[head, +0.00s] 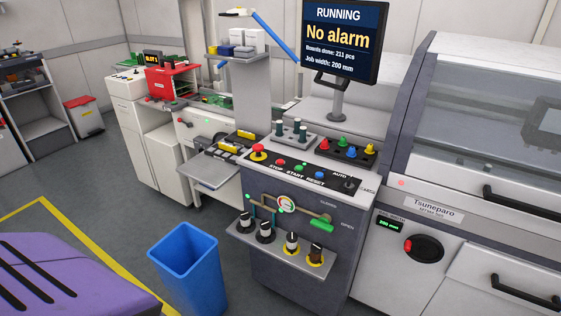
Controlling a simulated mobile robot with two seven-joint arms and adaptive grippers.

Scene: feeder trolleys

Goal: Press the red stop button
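The red stop button (280,162) is a small round button on the sloped black panel (262,172) of the grey machine cabinet. The word STOP is printed just below it. A green START button (299,168) and a blue RESET button (319,176) sit to its right. A larger red mushroom button (258,151) on a yellow base sits to its left. The monitor (341,40) above reads RUNNING and No alarm. Neither of my grippers is in the head view, and nothing covers the stop button.
A shelf with several knobbed tools (241,234) juts from the cabinet front below the panel. A blue bin (186,256) stands on the floor at its left. A purple slotted surface (100,262) fills the lower left. A tray with colored knobs (345,152) lies behind the panel.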

